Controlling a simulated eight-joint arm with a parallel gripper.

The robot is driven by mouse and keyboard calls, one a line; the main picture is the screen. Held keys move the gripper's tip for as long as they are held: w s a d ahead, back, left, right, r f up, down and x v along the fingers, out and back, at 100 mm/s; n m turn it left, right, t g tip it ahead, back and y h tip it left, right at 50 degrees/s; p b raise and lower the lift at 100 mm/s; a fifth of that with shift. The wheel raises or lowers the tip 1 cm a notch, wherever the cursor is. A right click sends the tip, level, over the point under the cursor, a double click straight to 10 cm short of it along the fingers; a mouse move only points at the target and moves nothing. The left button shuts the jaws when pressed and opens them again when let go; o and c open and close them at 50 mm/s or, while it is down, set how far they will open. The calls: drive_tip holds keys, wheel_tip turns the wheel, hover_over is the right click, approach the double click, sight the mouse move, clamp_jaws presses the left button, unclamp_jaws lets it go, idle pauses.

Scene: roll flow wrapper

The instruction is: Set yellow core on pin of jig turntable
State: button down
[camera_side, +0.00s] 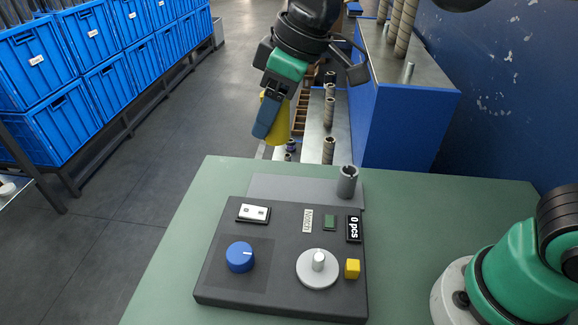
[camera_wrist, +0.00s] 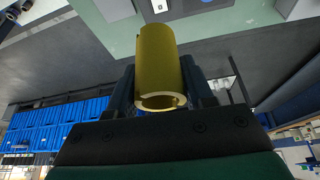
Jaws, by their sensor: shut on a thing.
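My gripper (camera_side: 270,112) is shut on the yellow core (camera_side: 282,122), a hollow tube held tilted in the air beyond the far edge of the green table. In the wrist view the yellow core (camera_wrist: 160,60) sits between the two fingers of my gripper (camera_wrist: 161,82), its slotted open end facing the camera. The light grey round turntable (camera_side: 316,274) lies on the dark jig box (camera_side: 270,287), with a short pale pin (camera_side: 319,259) standing at its middle. The pin is bare, and the core is well apart from it, higher and farther back.
On the box are a blue knob (camera_side: 240,257), a yellow cube (camera_side: 352,268), a white switch (camera_side: 254,213) and a "0 pcs" display (camera_side: 354,228). A grey tube (camera_side: 347,182) stands behind it. Blue crates (camera_side: 103,89) line the left; a blue cabinet (camera_side: 410,120) stands behind right.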

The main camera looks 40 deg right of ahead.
drive_tip(key=s+a+f+n+g+y, duration=0.15)
drive_tip(key=s+f+n, duration=0.3)
drive_tip(key=s, duration=0.65)
hover_over(315, 257)
drive_tip(key=shift+m+t, duration=0.25)
drive_tip(key=shift+m, duration=0.1)
drive_tip(key=shift+f, duration=3.05)
drive_tip(key=shift+f, duration=0.15)
drive_tip(key=shift+f, duration=0.25)
drive_tip(key=shift+f, duration=0.1)
drive_tip(key=shift+f, duration=0.45)
drive_tip(key=shift+f, duration=0.1)
drive_tip(key=shift+f, duration=0.9)
